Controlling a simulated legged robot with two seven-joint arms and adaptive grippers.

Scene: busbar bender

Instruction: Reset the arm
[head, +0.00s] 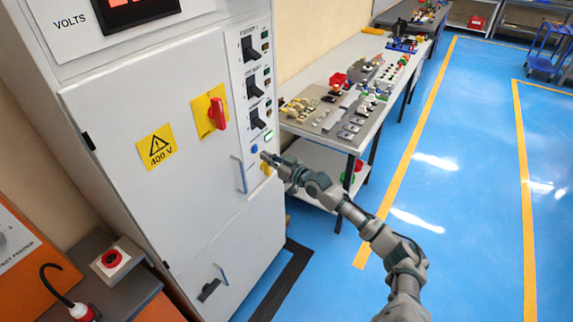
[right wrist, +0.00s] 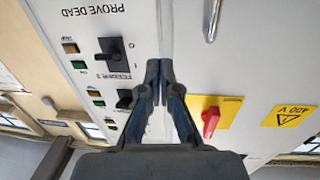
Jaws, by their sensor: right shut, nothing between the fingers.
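My right arm (head: 375,232) reaches up and left from the lower right of the head view. Its gripper (head: 266,158) is at the right edge of the grey cabinet (head: 190,175), close to the lower end of the switch panel (head: 257,88). In the right wrist view the gripper (right wrist: 157,76) is shut with its fingertips together and nothing between them. The cabinet face appears upside down behind it. I cannot tell whether the fingertips touch the cabinet. My left gripper is not in view.
The cabinet has a red rotary handle (head: 217,113), a 400 V sign (head: 156,147) and a blue button (head: 254,149). A workbench (head: 352,135) with several small parts stands behind my right arm. Open blue floor (head: 455,200) lies to the right.

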